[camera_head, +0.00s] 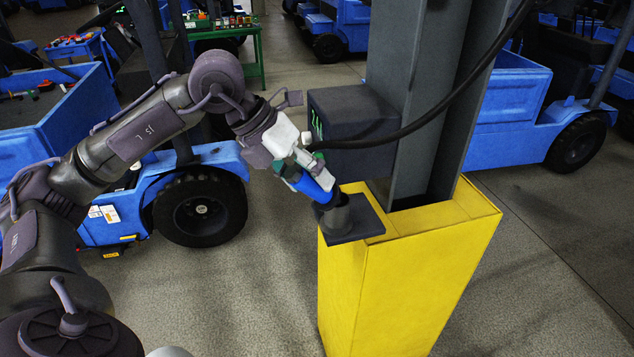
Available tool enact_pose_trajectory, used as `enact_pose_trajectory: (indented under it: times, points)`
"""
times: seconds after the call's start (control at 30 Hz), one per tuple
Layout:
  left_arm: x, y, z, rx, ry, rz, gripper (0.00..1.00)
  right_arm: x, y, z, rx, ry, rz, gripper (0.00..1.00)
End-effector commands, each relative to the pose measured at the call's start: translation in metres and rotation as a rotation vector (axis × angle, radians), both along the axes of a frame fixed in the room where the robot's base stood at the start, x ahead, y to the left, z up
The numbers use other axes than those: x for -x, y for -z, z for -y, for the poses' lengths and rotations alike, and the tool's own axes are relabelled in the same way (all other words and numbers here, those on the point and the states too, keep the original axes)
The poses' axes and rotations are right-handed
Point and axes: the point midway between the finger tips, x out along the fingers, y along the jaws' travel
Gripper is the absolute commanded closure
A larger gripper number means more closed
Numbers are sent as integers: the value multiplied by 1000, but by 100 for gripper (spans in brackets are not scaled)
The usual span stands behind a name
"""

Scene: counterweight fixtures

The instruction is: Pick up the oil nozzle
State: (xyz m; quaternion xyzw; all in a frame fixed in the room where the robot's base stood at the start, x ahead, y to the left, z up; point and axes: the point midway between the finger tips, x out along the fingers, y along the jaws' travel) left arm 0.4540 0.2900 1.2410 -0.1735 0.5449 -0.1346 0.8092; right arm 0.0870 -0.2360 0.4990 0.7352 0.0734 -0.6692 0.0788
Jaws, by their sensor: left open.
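The oil nozzle (318,187) has a blue body and sits tilted in a dark grey holder (350,221) on top of a yellow post (409,275). Its lower end is inside the holder's cup. My left gripper (297,166) comes in from the left and is open at the upper part of the nozzle. Its white and green parts overlap the nozzle, and I cannot tell whether the fingers touch it. The upper end of the nozzle is partly hidden by the gripper. My right gripper is out of view.
A black hose (430,117) curves from the top right down to the nozzle area. A dark box (352,122) and a grey column (411,100) stand just behind. Blue vehicles (505,108) stand around, and a green table (226,33) is farther back. Grey floor is clear beside the post.

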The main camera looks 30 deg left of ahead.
Motion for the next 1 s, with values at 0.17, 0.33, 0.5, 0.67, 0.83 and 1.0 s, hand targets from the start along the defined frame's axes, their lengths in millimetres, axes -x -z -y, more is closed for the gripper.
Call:
enact_pose_trajectory:
  times: [0.17,0.33,0.5,0.67,0.83,1.0]
  points:
    - [-7,15,8,1,1,-1,36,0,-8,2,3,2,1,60]
    - [-8,18,9,1,0,1,36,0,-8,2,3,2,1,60]
    - [-8,18,9,1,0,1,50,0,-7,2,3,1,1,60]
    - [-8,17,9,1,0,1,76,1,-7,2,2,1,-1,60]
    - [-8,17,9,1,0,1,100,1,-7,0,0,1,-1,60]
    - [-9,16,9,2,-1,3,100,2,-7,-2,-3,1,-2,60]
